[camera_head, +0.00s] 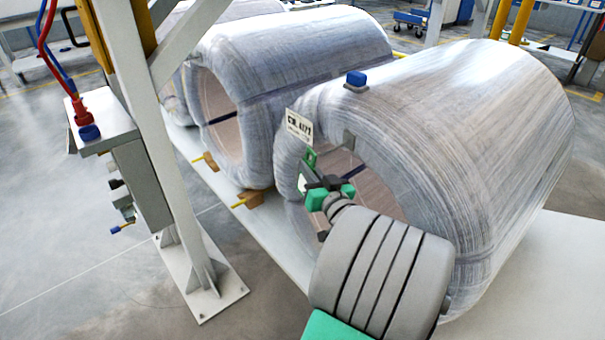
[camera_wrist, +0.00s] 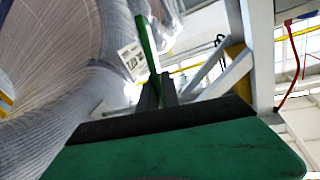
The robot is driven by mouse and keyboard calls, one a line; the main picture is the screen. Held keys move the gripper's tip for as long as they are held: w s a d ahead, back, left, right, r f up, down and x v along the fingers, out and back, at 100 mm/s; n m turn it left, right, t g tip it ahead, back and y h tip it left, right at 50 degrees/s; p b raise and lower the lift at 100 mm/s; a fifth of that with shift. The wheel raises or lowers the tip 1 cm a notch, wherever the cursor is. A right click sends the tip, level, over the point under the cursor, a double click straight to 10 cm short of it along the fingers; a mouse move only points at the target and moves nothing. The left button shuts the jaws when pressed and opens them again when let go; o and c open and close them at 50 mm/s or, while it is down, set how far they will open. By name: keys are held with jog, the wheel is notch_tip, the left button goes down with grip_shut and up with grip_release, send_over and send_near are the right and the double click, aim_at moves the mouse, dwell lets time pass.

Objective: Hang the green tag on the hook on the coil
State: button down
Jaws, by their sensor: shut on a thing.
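The green tag (camera_head: 310,158) is held by my gripper (camera_head: 312,177) at the near face of the front wrapped coil (camera_head: 470,130). In the wrist view the tag (camera_wrist: 147,45) stands edge-on between the dark fingers of my gripper (camera_wrist: 158,88). A small grey metal piece (camera_head: 348,139), which looks like the hook, sits on the upper rim of the coil's opening, right of the tag and slightly above it. The tag looks apart from it, though the depth between them is hard to tell. The hook cannot be made out in the wrist view.
A white label (camera_head: 299,127) is on the coil's edge just above the tag; it also shows in the wrist view (camera_wrist: 131,58). A blue-topped block (camera_head: 356,80) sits on top of the coil. A white steel post (camera_head: 160,150) with a grey box (camera_head: 120,150) stands to the left.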

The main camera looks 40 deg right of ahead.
jog(key=shift+d+f+b, duration=0.2)
jog(key=shift+d+b, duration=0.3)
jog(key=shift+d, duration=0.3)
jog(key=shift+d+f+b, duration=0.25)
jog(key=shift+d+b, duration=0.2)
jog(key=shift+d, duration=0.4)
jog(key=shift+d+f+b, duration=0.2)
jog(key=shift+d+b, duration=0.3)
jog(key=shift+d, duration=0.3)
jog(key=c, duration=1.5)
grip_release()
